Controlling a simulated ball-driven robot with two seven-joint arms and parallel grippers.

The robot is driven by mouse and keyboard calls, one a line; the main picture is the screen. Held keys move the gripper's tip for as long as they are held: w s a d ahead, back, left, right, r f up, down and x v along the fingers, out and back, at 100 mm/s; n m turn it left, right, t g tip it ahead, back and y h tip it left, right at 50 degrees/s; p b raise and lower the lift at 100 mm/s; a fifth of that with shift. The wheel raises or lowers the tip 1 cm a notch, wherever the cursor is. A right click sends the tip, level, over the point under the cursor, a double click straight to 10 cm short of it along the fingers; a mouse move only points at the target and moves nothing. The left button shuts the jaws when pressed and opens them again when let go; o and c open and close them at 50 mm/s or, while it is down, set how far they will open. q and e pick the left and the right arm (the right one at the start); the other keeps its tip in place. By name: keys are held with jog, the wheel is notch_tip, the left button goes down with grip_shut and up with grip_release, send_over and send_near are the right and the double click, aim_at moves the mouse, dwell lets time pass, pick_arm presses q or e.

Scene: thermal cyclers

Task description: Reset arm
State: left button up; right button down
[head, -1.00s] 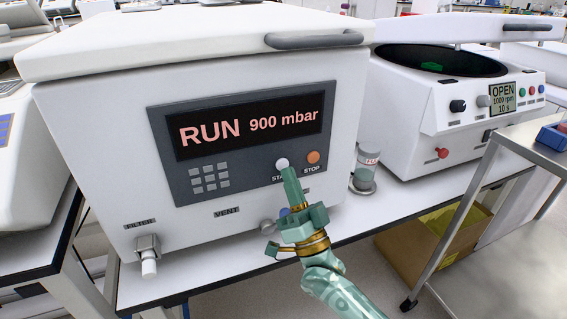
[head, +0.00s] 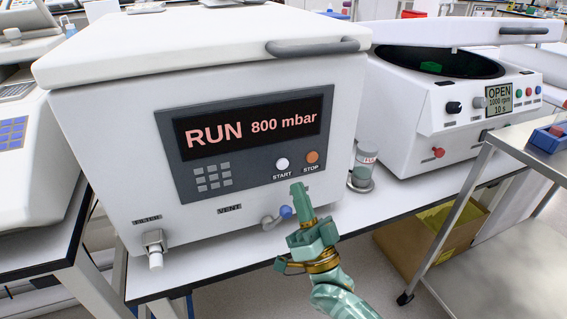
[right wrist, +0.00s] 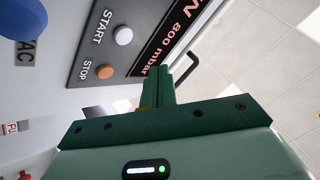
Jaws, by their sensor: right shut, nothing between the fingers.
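My right gripper (head: 297,190) is shut and empty, held in front of the white vacuum machine (head: 105,150). Its fingertips are just below the white START button (head: 282,164) and orange STOP button (head: 312,157), and look apart from the panel. The display (head: 250,125) reads RUN 800 mbar. In the right wrist view the shut fingers (right wrist: 160,75) stand in front of the panel, with the START button (right wrist: 123,36) and STOP button (right wrist: 105,72) to their left. My left gripper is not in view.
A blue-tipped valve (head: 286,212) sticks out beside my right gripper. An open centrifuge (head: 420,120) reads OPEN, and a metal cart (head: 470,215) stands at the right. Floor is free in front of the bench.

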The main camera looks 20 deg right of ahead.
jog(key=shift+f, duration=0.1)
dwell(0.5)
